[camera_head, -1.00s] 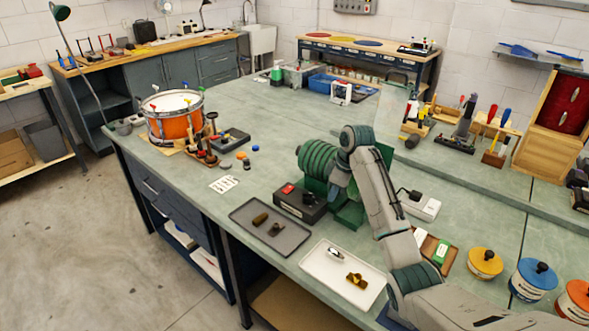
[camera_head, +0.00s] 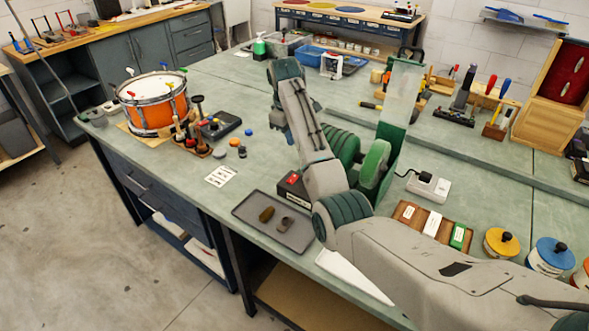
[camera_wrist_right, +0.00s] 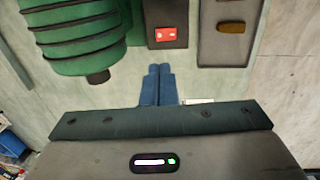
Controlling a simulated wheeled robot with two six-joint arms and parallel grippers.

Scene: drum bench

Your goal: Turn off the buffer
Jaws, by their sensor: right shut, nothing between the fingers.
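The buffer (camera_head: 340,145) is a green machine with a ribbed motor and a pale-edged green wheel (camera_head: 376,164), partly behind my right arm in the head view. Its ribbed green body (camera_wrist_right: 75,40) fills the upper left of the wrist view. A black switch box (camera_head: 289,193) stands in front of it, with a red switch (camera_wrist_right: 166,34) on top. I cannot tell the switch's position. My right gripper (camera_wrist_right: 159,70) is shut and empty, its blue fingertips just below the box in the wrist view. My left gripper is not in view.
A white tray (camera_head: 350,275) is mostly hidden under my arm. A drum (camera_head: 155,105) stands at the far left, and a clear guard (camera_head: 403,100) rises behind the buffer.

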